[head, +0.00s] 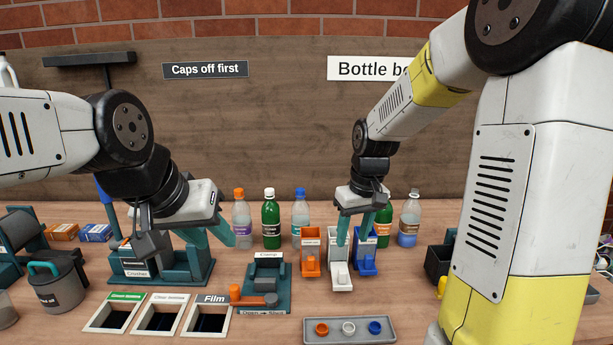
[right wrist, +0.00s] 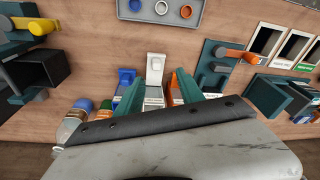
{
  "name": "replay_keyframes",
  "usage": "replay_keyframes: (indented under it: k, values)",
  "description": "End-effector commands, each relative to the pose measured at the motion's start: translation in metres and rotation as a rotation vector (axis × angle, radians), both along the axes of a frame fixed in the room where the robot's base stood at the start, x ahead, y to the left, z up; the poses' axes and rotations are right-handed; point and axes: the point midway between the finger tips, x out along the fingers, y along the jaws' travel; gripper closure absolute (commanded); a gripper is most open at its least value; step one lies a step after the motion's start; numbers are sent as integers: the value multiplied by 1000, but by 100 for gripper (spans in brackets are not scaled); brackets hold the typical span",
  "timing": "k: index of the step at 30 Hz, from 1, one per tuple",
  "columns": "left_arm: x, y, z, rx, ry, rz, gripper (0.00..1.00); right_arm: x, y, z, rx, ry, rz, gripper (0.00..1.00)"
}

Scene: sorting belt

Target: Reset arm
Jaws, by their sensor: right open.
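My right gripper (head: 354,240) is open, its two teal fingers pointing down in front of the bottle row, over the orange chute (head: 311,262), white chute (head: 341,275) and blue chute (head: 367,265). In the right wrist view the fingers (right wrist: 158,82) stand apart with nothing held between them, the white chute (right wrist: 155,68) showing between them. My left gripper (head: 219,250) hangs over the crusher (head: 135,268), its teal fingers apart and tilted down to the right. I see nothing held in it.
Several capped bottles (head: 271,220) stand behind the chutes. A grey tray (head: 384,337) with orange, white and blue caps lies in front. The clamp (head: 267,283) and framed openings (head: 160,329) sit left of it. A lidded grey pot (head: 57,293) stands at far left.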

Motion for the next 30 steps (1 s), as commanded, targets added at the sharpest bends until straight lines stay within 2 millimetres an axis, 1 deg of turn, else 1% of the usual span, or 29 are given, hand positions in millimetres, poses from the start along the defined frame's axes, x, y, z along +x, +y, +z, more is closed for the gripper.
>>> replay_keyframes:
  k: [1, 3, 5, 6, 8, 9, 12, 15, 19, 24, 30]
  values:
    - [0, 0, 0, 0, 0, 0, 64, -14, -3, 20, 25, -38, -27, 55]
    - [0, 0, 0, 0, 0, 0, 64, -32, -6, 42, 54, -78, -62, 55]
    - [0, 0, 0, 0, 0, 0, 64, -48, -8, 58, 77, -114, -91, 55]
    - [0, 0, 0, 0, 0, 0, 64, -60, -10, 68, 93, -137, -109, 55]
    - [0, 0, 0, 0, 0, 0, 64, -77, -12, 81, 114, -172, -139, 55]
    - [0, 0, 0, 0, 0, 0, 64, -89, -13, 88, 128, -196, -155, 55]
    - [0, 0, 0, 0, 0, 0, 64, -117, -15, 103, 156, -253, -198, 55]
    - [0, 0, 0, 0, 0, 0, 64, -141, -16, 111, 179, -301, -234, 55]
    - [0, 0, 0, 0, 0, 0, 64, -162, -17, 116, 196, -344, -266, 55]
    - [0, 0, 0, 0, 0, 0, 64, -172, -17, 117, 205, -364, -283, 55]
    - [0, 0, 0, 0, 0, 0, 64, -172, -17, 117, 205, -364, -283, 55]
